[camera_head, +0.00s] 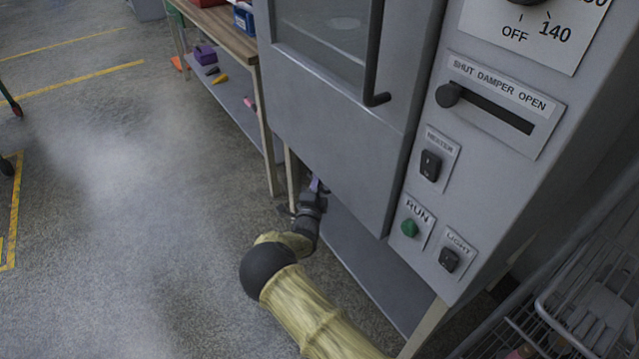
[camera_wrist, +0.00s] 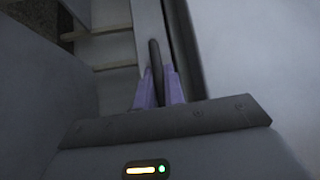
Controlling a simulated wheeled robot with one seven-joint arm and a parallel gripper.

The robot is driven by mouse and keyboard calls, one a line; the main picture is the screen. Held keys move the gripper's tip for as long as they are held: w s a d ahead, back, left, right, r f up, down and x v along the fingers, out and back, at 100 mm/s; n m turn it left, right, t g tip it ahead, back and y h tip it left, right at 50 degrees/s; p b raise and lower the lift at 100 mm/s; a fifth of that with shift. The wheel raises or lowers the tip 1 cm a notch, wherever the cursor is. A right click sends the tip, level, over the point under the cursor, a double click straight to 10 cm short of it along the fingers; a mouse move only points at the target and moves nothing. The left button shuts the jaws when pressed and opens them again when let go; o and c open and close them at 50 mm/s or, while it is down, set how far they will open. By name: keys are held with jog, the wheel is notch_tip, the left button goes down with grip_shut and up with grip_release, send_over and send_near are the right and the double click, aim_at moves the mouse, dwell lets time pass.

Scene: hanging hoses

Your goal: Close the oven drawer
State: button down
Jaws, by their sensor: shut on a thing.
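The grey oven (camera_head: 340,130) fills the middle and right of the head view, with its door shut or nearly so. My gripper (camera_head: 316,187) is low beside the oven's lower left edge, partly hidden behind the cabinet. In the wrist view my gripper (camera_wrist: 158,78) has its purple fingers on both sides of a dark bar handle (camera_wrist: 155,56) and is shut on it. The handle stands along a pale panel edge. The oven drawer itself is not clearly seen in the head view, so I cannot tell how far it is open.
A wooden-topped bench (camera_head: 222,28) with a lower shelf (camera_head: 232,100) stands left of the oven. A wire rack (camera_head: 560,320) is at the lower right. The oven's control panel (camera_head: 500,100) faces me. Open concrete floor (camera_head: 110,240) with haze lies to the left.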

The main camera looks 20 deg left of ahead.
jog(key=shift+w+d, duration=0.1)
jog(key=c, duration=1.5)
grip_release()
jog(key=p+v, duration=0.3)
jog(key=v, duration=1.4)
jog(key=shift+s+p, duration=0.2)
jog(key=shift+p, duration=0.15)
jog(key=shift+w+f, duration=0.1)
